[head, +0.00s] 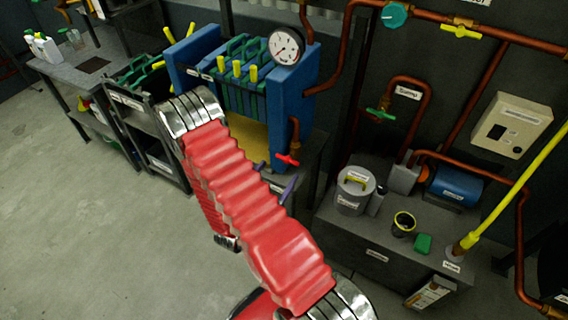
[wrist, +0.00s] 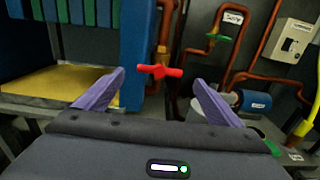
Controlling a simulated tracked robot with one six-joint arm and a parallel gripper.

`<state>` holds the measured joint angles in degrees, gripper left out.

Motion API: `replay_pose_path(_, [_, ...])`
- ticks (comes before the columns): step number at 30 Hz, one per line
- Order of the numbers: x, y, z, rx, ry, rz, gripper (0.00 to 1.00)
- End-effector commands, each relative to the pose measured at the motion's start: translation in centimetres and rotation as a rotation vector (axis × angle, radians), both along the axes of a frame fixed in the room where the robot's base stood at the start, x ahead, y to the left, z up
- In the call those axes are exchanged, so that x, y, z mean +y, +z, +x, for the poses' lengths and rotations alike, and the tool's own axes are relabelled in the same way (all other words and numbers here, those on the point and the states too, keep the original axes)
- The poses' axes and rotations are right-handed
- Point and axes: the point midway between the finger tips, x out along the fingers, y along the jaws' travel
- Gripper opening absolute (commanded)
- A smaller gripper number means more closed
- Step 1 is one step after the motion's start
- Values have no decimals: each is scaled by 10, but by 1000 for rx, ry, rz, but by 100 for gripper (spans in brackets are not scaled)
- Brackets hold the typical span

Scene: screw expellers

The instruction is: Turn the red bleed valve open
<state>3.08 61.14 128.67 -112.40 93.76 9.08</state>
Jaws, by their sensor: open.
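The red bleed valve (head: 288,159) is a small red T-shaped handle on a copper pipe at the lower right of the blue press frame. In the wrist view the red handle (wrist: 159,71) lies roughly level, ahead of my gripper (wrist: 160,85) and between its two purple fingers. My gripper is open and empty. The fingers look apart from the handle; the exact distance is hard to tell. In the head view my red-sleeved arm hides part of the gripper, and a purple finger (head: 288,190) shows just below the valve.
The blue filter press (head: 291,120) with a pressure gauge (head: 286,46) stands left of the valve. A yellow tray (wrist: 55,82) lies under its plates. Copper pipes (wrist: 188,65) run close on the right, with a green-handled valve (wrist: 218,37) and a blue motor (wrist: 254,101) beyond.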

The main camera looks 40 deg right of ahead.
Motion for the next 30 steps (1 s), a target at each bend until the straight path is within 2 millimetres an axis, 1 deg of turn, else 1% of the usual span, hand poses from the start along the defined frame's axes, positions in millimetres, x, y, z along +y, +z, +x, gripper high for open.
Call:
replay_pose_path(1, [-6,0,1,-1,-4,-1,89])
replay_pose_path(9, [-36,0,12,-1,-3,-1,89])
replay_pose_path(15, [-52,0,18,-1,-1,0,89])
replay_pose_path(19, [-56,0,20,0,0,0,89])
replay_pose_path(26, [-56,0,20,0,1,0,89])
replay_pose_path(30, [-56,0,20,0,1,0,81])
